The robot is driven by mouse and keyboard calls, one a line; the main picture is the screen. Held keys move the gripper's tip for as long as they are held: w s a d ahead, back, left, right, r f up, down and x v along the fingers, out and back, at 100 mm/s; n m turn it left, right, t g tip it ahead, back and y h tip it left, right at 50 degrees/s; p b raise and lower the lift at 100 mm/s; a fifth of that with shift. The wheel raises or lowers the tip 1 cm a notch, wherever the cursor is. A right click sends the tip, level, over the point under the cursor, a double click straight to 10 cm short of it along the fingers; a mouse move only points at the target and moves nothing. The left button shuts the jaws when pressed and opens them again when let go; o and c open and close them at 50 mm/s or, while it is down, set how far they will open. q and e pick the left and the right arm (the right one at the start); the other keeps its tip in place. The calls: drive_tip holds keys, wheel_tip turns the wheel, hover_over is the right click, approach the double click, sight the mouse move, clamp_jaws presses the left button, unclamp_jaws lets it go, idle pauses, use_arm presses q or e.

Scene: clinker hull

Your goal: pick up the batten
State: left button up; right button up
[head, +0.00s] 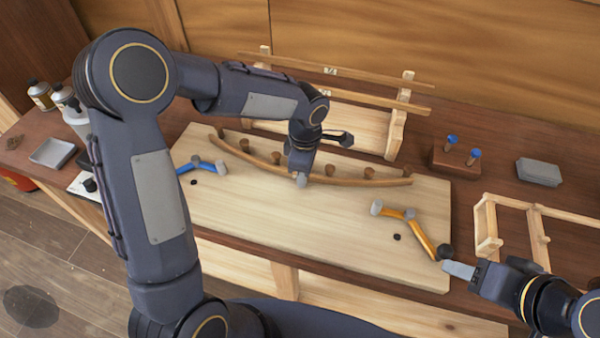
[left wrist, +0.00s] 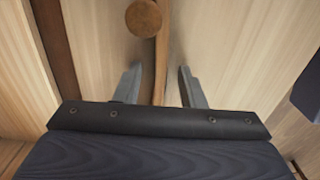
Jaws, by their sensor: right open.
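A thin curved wooden batten (head: 350,182) lies bent along round wooden pegs on the pale board (head: 240,215). My left gripper (head: 300,176) is over the middle of the batten, pointing down. In the left wrist view, the left gripper (left wrist: 158,84) is open, with the batten (left wrist: 161,60) running between its fingers and gaps showing on both sides. A round peg top (left wrist: 143,17) stands beside the batten just ahead of the fingers. My right gripper (head: 460,270) is open at the board's right front corner, close to the black knob of an orange-armed clamp (head: 418,233).
A blue-armed clamp (head: 200,166) stands at the board's left. Behind is a wooden rack (head: 398,120) carrying straight strips (head: 330,70). At right are a block with blue-topped pieces (head: 455,158), a grey box (head: 538,172) and a wooden frame (head: 538,238). Bottles (head: 42,95) stand far left.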

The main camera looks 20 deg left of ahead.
use_arm(q)
clamp_jaws()
drive_tip(key=shift+r, duration=0.1)
